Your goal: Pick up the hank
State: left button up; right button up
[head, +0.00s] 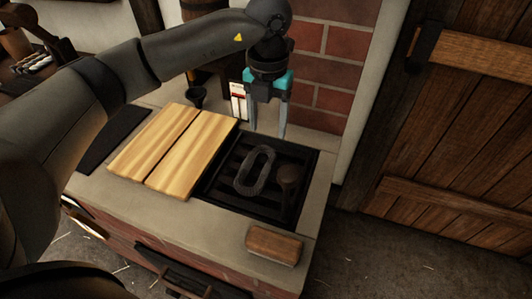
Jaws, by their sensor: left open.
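The hank (255,171) looks like a grey, elongated ring of coiled cord. It lies on the dark slatted grate (220,181) set in the stone counter, tilted a little to the right at its far end. My left gripper (268,133) is above the far edge of the grate, pointing down, behind the hank in the picture and apart from it. Its two fingers are spread and nothing shows between them. My right gripper does not show.
A dark round-headed tool (287,178) lies on the grate right beside the hank. Pale wooden boards (165,150) lie left of it. A brown wooden block (274,245) sits on the counter's front right. A brick wall (322,70) rises behind; a small white box (238,102) stands near my gripper.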

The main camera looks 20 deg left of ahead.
pick_arm(q)
send_near(265, 172)
jog(key=f, duration=0.1)
jog(key=b, duration=0.1)
jog(key=f, duration=0.1)
jog(key=shift+d+f, duration=0.25)
jog(key=shift+f, duration=0.1)
jog(key=shift+f+b, duration=0.3)
jog(key=shift+f, duration=0.3)
jog(key=f, duration=0.2)
jog(key=f+b, duration=0.1)
jog(key=f, duration=0.1)
jog(key=shift+a+f, duration=0.2)
jog(key=shift+f, duration=0.1)
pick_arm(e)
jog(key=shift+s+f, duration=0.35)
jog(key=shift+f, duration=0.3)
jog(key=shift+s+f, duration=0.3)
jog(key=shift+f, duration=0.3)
pick_arm(q)
grip_shut()
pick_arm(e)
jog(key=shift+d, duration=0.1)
pick_arm(q)
jog(key=shift+w, duration=0.1)
